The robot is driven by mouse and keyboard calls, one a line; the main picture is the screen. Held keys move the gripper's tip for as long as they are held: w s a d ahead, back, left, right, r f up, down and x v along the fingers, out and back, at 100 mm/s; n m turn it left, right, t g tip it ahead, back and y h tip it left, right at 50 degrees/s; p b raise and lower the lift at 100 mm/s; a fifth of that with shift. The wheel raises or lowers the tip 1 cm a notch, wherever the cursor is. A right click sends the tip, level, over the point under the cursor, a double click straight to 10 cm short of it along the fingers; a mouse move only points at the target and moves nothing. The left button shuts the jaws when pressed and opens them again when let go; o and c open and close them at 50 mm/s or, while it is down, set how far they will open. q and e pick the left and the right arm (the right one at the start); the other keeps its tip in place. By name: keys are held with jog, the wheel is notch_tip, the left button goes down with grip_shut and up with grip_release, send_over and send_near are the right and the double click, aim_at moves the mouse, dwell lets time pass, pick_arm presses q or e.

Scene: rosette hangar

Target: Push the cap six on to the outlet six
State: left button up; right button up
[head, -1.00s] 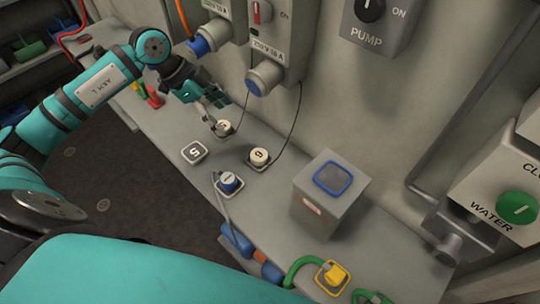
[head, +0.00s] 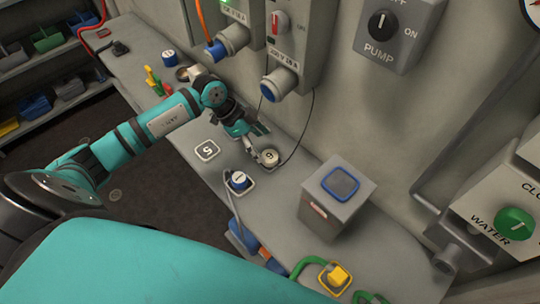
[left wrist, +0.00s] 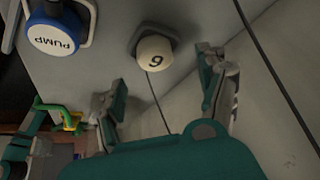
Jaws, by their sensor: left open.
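The cap six (head: 270,156), cream with a black 6, sits on a dark square on the bench. A black cord runs from it up the wall. It shows in the left wrist view (left wrist: 154,53), ahead of and between the parted fingers. My left gripper (head: 261,146) is open and empty, its fingertips close beside the cap; I cannot tell if they touch it. On the wall above, two grey outlets with blue rims point down, one with an orange cable (head: 216,50) and one below a red switch (head: 280,81). No readable six marks either. My right gripper is out of view.
The square marked 5 (head: 207,150) is bare. A blue cap marked PUMP (left wrist: 58,30) stands near the cap six. A grey box (head: 337,200) with a blue-rimmed top stands to its right. Wall boxes overhang the bench's back.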

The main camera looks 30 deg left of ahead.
aim_at(269, 156)
pick_arm(q)
jog(key=shift+f, duration=0.15)
jog(key=p+x, duration=0.1)
jog(key=x, duration=0.1)
jog(key=p+x, duration=0.1)
jog(key=x, duration=0.1)
jog(key=shift+s+d+f, duration=0.2)
jog(key=shift+d, duration=0.05)
jog(key=shift+f, duration=0.25)
jog(key=c, duration=1.1)
